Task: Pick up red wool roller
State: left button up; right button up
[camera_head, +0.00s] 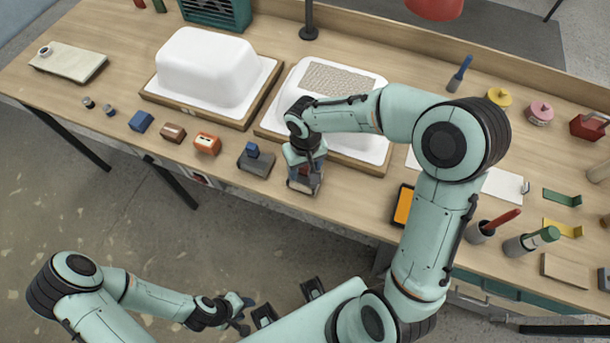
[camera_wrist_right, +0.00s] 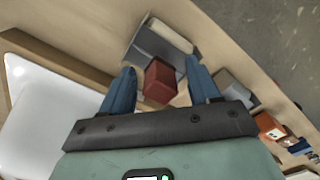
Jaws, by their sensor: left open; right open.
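The red wool roller (camera_wrist_right: 160,82) shows in the right wrist view as a red block-like part beside a grey tray (camera_wrist_right: 148,44) with a cream piece at its edge. My right gripper (camera_wrist_right: 164,86) is open, with its blue fingers on either side of the red part; whether they touch it I cannot tell. In the head view my right gripper (camera_head: 303,174) points down at the table's front edge and hides most of the roller; the tray (camera_head: 302,187) shows beneath it. My left gripper (camera_head: 242,312) is open and empty, low over the floor, away from the table.
Left of my right gripper stands a grey block with a blue top (camera_head: 255,160), then an orange block (camera_head: 207,144). Behind is a white shell on a wooden base (camera_head: 375,165), partly under my right arm. An orange-screened device (camera_head: 403,205) lies to the right.

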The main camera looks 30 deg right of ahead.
jog(key=shift+f, duration=0.7)
grip_shut()
pick_arm(q)
jog(key=shift+f, duration=0.1)
pick_arm(e)
jog(key=shift+r, duration=0.15)
pick_arm(q)
jog(key=w+r+p, duration=0.2)
jog(key=r, duration=0.1)
pick_arm(e)
notch_tip(320, 180, up, 20)
jog(key=c, duration=0.9)
grip_release()
jog(key=shift+c, duration=0.5)
